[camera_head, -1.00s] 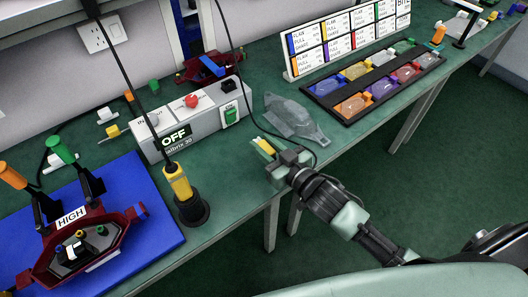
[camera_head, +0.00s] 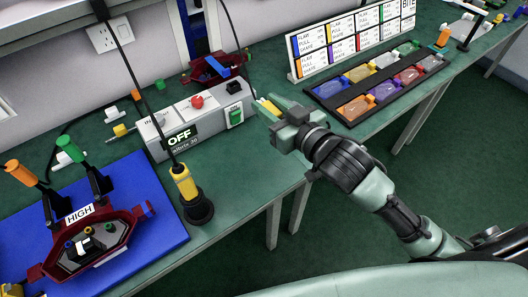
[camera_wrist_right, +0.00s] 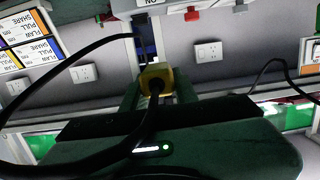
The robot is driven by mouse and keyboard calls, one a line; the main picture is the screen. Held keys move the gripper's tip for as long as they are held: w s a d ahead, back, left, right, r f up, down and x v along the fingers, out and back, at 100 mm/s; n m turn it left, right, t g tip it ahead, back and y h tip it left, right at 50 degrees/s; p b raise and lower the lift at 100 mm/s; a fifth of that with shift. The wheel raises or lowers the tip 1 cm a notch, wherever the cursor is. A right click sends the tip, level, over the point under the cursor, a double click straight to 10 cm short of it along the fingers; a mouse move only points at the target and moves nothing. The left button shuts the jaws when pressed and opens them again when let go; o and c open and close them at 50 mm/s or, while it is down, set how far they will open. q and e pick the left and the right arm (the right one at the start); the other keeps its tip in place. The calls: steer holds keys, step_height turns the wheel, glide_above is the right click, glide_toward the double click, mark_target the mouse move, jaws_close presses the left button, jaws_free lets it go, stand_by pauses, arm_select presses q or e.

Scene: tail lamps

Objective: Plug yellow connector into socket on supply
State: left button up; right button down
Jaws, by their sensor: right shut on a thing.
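My right gripper (camera_head: 279,113) is shut on the yellow connector (camera_head: 264,105), just right of the supply and above the table. In the right wrist view the yellow connector (camera_wrist_right: 156,74) sits between the fingers, with a black cable running back from it. The supply (camera_head: 204,129) is a long grey box with a screen reading OFF, a red button and a green switch. The connector appears apart from it. I cannot make out the supply's socket in the head view. My left gripper is not in view.
A yellow-and-black tool (camera_head: 186,184) stands in a black holder in front of the supply. A dark red lamp fixture (camera_head: 130,222) labelled HIGH is on a blue mat (camera_head: 164,231) at left. A black tray (camera_head: 336,118) of coloured lenses lies at right, before a label board (camera_head: 338,48).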

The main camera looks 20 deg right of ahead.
steer(key=shift+f, duration=0.1)
steer(key=b, duration=0.2)
glide_above(268, 163)
step_height(268, 163, down, 16)
steer(key=shift+w, duration=0.1)
step_height(268, 163, down, 3)
steer(key=shift+f, duration=0.1)
steer(key=shift+a+f, duration=0.1)
steer(key=shift+f, duration=0.1)
steer(key=shift+f, duration=0.15)
steer(key=c, duration=1.1)
jaws_free()
